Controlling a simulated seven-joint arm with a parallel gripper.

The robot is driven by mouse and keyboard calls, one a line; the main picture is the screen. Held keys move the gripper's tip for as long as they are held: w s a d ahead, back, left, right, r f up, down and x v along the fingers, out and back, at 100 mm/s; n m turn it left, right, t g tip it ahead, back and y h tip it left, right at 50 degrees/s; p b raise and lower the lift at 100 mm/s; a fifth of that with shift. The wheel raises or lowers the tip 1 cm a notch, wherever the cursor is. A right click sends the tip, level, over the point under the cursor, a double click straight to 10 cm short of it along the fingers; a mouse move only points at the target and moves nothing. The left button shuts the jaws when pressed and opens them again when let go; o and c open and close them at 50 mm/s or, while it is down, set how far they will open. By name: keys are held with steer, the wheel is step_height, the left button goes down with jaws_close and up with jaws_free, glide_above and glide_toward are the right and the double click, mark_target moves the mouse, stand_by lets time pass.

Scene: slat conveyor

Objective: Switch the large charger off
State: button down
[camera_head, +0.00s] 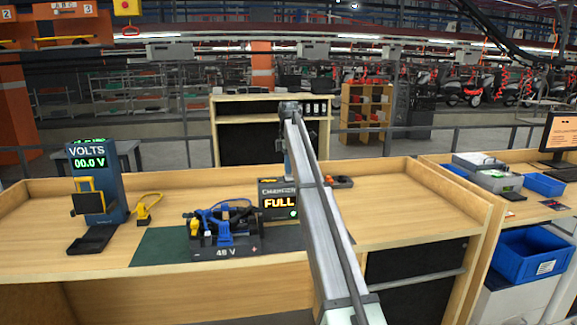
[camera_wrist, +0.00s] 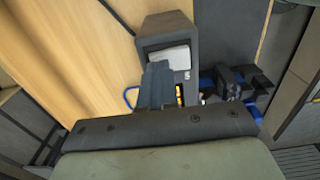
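The large charger (camera_head: 278,207) is a dark box on the bench with a lit orange "FULL" display and a small green light; my arm partly hides its right side. In the wrist view the charger (camera_wrist: 165,28) has a pale, flap-like panel (camera_wrist: 168,59) on top, and part of its orange display shows. My gripper (camera_head: 288,172) points down just above or behind the charger; the exact gap cannot be told. In the wrist view my gripper's fingers (camera_wrist: 156,82) look closed together, with nothing between them, and overlap the near edge of the pale panel.
A blue voltmeter stand (camera_head: 107,190) reading 00.0 V and a yellow connector (camera_head: 146,210) are further left.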

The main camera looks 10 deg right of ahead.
steer(key=shift+f, duration=0.35)
stand_by(0.4)
steer(key=shift+r, duration=2.25)
steer(key=shift+a, duration=0.1)
